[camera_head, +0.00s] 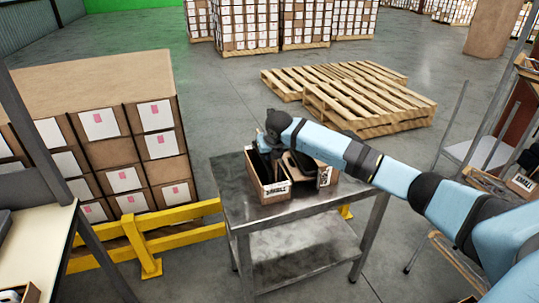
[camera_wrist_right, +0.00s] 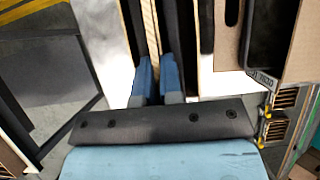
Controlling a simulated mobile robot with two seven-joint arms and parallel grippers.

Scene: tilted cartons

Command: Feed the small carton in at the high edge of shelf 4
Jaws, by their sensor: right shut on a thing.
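A small open carton (camera_head: 270,190), its front label partly readable as "SMALL", stands on the grey metal table. My right gripper (camera_head: 266,150) reaches down over it from the right. In the right wrist view the gripper's two blue fingers (camera_wrist_right: 158,82) are shut on a thin upright carton wall (camera_wrist_right: 151,35). The carton appears to rest on the table; any gap beneath it cannot be seen. A second small carton (camera_head: 327,177) stands close on its right, partly behind my arm. I cannot make out which shelf is shelf 4. My left gripper is not in view.
A rack with a "SMALL" carton (camera_head: 521,184) stands at the right edge. Wooden pallets (camera_head: 350,95) lie behind the table (camera_head: 225,185). A yellow rail (camera_head: 175,215) and stacked boxes (camera_head: 110,130) stand at left. A light worktop (camera_head: 35,240) is at lower left.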

